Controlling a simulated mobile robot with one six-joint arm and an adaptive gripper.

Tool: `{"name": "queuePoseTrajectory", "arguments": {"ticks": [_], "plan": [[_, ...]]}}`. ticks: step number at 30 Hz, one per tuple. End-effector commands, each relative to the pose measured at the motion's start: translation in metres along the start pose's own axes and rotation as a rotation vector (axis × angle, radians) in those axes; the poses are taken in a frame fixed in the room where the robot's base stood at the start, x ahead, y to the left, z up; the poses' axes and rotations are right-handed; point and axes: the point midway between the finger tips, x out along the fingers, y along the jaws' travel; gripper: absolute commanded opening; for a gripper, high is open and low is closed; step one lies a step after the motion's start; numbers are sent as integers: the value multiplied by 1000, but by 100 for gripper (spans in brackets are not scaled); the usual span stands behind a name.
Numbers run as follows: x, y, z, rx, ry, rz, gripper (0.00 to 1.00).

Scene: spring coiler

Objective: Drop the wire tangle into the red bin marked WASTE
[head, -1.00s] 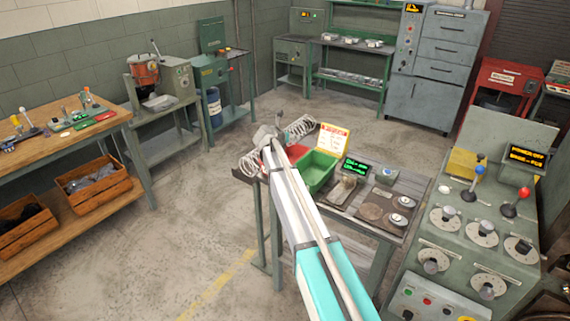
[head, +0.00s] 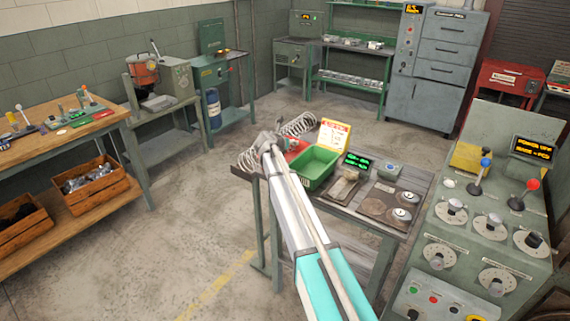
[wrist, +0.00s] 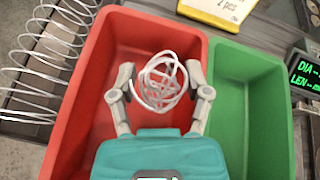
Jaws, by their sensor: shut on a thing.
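The wire tangle (wrist: 160,82) is a small ball of pale looped wire. In the wrist view my gripper (wrist: 160,88) has its two fingers on either side of the tangle, shut on it. The tangle shows over the red bin (wrist: 85,110), with the bin's empty-looking floor around it. How high it is above the bin floor I cannot tell. In the head view my gripper (head: 268,140) and arm cover most of the red bin, and the tangle cannot be made out. The WASTE marking does not show.
A green bin (wrist: 245,110) stands right beside the red one, with a yellow sign (head: 333,135) behind. A large wire coil (wrist: 45,60) lies left of the red bin. A small green-lit display (head: 357,163) and metal plates share the bench (head: 345,212).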

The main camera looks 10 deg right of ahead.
Motion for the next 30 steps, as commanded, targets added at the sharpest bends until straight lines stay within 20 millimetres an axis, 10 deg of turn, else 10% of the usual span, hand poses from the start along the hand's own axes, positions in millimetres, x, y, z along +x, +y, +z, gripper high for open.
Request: {"name": "queuePoseTrajectory", "arguments": {"ticks": [16, 17, 21, 30], "plan": [[3, 2, -6, 0, 0, 0, 16], [3, 2, -6, 0, 0, 0, 66], [3, 2, -6, 0, 0, 0, 92], [3, 2, -6, 0, 0, 0, 100]]}}
